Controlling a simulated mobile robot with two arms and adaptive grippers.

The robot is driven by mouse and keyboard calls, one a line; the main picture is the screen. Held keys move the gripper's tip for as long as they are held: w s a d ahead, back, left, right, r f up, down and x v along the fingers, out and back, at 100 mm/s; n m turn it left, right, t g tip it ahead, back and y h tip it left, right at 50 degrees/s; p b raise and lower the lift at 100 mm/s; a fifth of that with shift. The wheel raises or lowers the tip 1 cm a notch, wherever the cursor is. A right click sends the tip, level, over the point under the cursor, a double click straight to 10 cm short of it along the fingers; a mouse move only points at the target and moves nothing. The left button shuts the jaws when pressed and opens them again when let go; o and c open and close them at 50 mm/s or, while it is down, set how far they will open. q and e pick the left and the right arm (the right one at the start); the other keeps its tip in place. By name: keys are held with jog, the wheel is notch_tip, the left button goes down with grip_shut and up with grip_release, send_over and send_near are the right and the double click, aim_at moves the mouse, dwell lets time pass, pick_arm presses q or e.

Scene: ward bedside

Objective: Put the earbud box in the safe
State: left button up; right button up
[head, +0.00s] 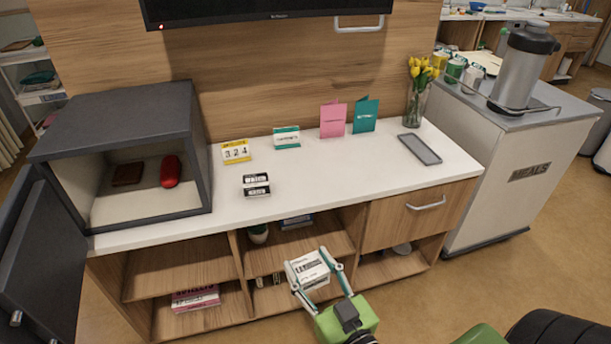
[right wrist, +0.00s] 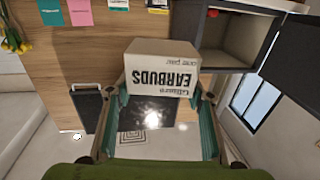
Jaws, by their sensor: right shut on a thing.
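The white earbud box (head: 309,270) is held by my right gripper (head: 318,272), which is shut on it in front of the cabinet's open shelves. In the right wrist view the box (right wrist: 160,68) shows the word EARBUDS upside down, between the two teal-padded fingers (right wrist: 163,105). The dark grey safe (head: 125,112) stands at the left end of the white counter with its door (head: 38,262) swung open to the left. A brown wallet-like item (head: 127,174) and a red case (head: 170,171) lie inside it. The safe also shows in the right wrist view (right wrist: 235,38). My left gripper is not in view.
A meals cart (head: 530,150) is at right. The safe's front floor is clear.

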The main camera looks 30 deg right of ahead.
jog(key=w+d+f+m+h, duration=0.1)
jog(key=w+d+f+h, duration=0.1)
jog(key=w+d, duration=0.6)
jog(key=w+d+f+m+h, duration=0.1)
jog(key=w+d+f, duration=0.3)
jog(key=w+d, duration=0.4)
jog(key=w+h, duration=0.1)
jog(key=w, duration=0.3)
jog(key=shift+w+d+f+m+g, duration=0.2)
jog(key=shift+f+m+g, duration=0.1)
jog(key=shift+m, duration=0.1)
